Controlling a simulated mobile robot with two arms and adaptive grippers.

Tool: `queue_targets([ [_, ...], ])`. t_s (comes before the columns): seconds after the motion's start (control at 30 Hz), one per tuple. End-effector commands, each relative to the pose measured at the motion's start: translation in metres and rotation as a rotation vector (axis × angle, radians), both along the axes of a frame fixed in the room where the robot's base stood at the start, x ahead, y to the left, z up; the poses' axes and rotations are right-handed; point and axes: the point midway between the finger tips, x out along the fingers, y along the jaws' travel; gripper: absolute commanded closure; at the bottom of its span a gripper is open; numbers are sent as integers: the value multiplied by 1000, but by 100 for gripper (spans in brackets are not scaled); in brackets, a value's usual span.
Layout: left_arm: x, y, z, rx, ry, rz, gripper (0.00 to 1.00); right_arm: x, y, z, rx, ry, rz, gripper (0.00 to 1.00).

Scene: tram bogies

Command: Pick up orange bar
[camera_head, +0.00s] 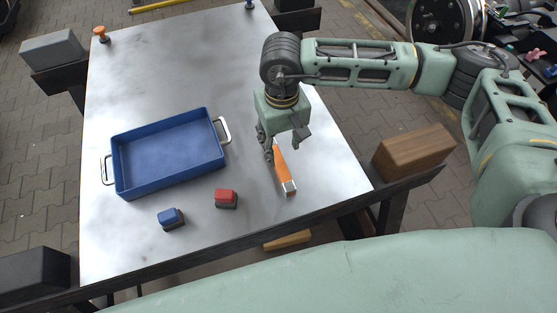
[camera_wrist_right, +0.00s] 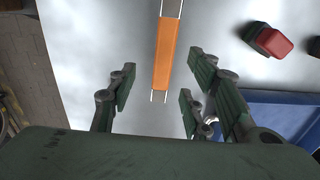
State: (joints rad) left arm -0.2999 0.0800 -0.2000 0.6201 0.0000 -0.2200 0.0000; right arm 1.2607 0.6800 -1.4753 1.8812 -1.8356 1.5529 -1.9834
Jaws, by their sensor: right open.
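The orange bar (camera_head: 281,166) lies on the metal table top (camera_head: 180,80), right of the red block. It has an orange middle and metallic ends. In the right wrist view the bar (camera_wrist_right: 164,55) runs away from me, with its near end between the lines of the fingers. My right gripper (camera_head: 279,149) is open and empty, over the far end of the bar, and hides part of it. Its fingers also show in the right wrist view (camera_wrist_right: 155,100). I cannot tell its height above the table. My left gripper is not in view.
A blue tray (camera_head: 118,180) with metal handles stands left of the bar. A red block (camera_head: 226,196) and a blue block (camera_head: 171,217) stand near the front edge. An orange knob-like item (camera_head: 101,33) is at the far left corner. A brown wooden block (camera_head: 413,150) is beyond the right edge.

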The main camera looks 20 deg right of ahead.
Motion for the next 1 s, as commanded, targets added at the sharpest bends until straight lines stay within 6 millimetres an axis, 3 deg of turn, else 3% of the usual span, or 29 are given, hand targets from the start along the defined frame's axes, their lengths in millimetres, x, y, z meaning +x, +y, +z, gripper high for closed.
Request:
queue_targets([
  [0.5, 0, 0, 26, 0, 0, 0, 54, -7, 4, -65, 4, 5, -2, 55],
  [0.8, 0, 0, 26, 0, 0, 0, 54, -6, 5, -72, 6, 3, -2, 55],
  [1.0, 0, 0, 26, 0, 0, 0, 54, -6, 5, -71, 6, 3, -2, 72],
])
